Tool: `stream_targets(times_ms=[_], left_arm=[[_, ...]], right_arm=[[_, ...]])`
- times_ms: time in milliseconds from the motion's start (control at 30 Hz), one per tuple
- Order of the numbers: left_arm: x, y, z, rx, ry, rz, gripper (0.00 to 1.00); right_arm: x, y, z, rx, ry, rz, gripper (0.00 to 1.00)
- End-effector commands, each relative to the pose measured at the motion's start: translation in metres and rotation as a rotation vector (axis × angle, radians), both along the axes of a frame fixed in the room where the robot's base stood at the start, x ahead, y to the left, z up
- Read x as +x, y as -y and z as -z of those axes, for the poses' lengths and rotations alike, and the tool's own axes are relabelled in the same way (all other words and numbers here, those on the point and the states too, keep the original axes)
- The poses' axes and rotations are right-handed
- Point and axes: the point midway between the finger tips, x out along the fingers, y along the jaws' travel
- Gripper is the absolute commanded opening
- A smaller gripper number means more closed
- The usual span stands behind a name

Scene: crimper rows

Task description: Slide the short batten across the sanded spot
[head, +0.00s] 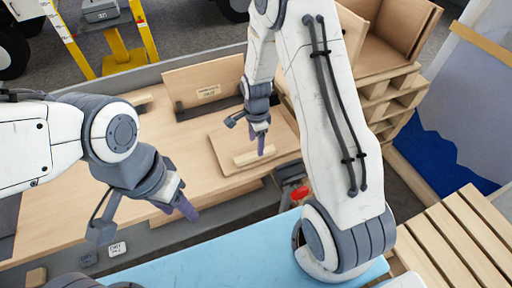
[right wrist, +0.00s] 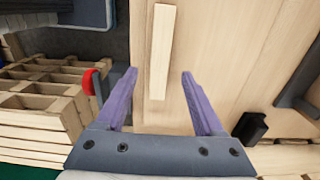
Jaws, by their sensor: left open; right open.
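The short batten (head: 250,157), a pale narrow strip, lies flat on a square wooden panel (head: 222,152) on the workbench. It also shows in the right wrist view (right wrist: 162,55). My right gripper (head: 262,148) is open just over the batten. In the right wrist view, the near end of the batten lies between the lines of the purple fingers (right wrist: 158,100), and nothing is gripped. I cannot make out a distinct sanded spot on the pale wood. My left gripper (head: 184,206) is open and empty over the front edge of the bench, left of the panel.
An upright board with a label (head: 209,91) stands at the back of the bench (head: 160,200). A red object (head: 299,192) sits by the bench's right front. Stacked wooden crates (head: 385,90) stand to the right. The bench left of the panel is mostly clear.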

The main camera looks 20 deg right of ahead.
Motion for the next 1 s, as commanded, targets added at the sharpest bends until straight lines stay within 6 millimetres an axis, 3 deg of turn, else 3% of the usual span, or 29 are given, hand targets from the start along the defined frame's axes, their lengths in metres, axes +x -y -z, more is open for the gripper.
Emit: stream_targets(times_ms=[300,733,767,900,933,1000], left_arm=[[0.0,0.0,-0.012,0.0,0.0,-0.001,0.5],[0.0,0.0,-0.013,0.0,0.0,-0.001,0.5],[0.0,0.0,-0.013,0.0,0.0,-0.001,0.5],[0.0,0.0,-0.013,0.0,0.0,-0.001,0.5],[0.0,0.0,-0.013,0.0,0.0,-0.001,0.5],[0.0,0.0,-0.013,0.0,0.0,-0.001,0.5]], right_arm=[[-0.001,0.0,0.046,0.0,-0.003,-0.002,0.7],[0.0,0.0,0.056,0.0,0.001,-0.003,0.7],[0.0,0.0,0.056,0.0,0.001,-0.003,0.62],[0.0,0.0,0.056,0.0,0.001,-0.003,0.09],[0.0,0.0,0.056,0.0,0.001,-0.003,0.0],[0.0,0.0,0.056,0.0,0.001,-0.003,0.0]])
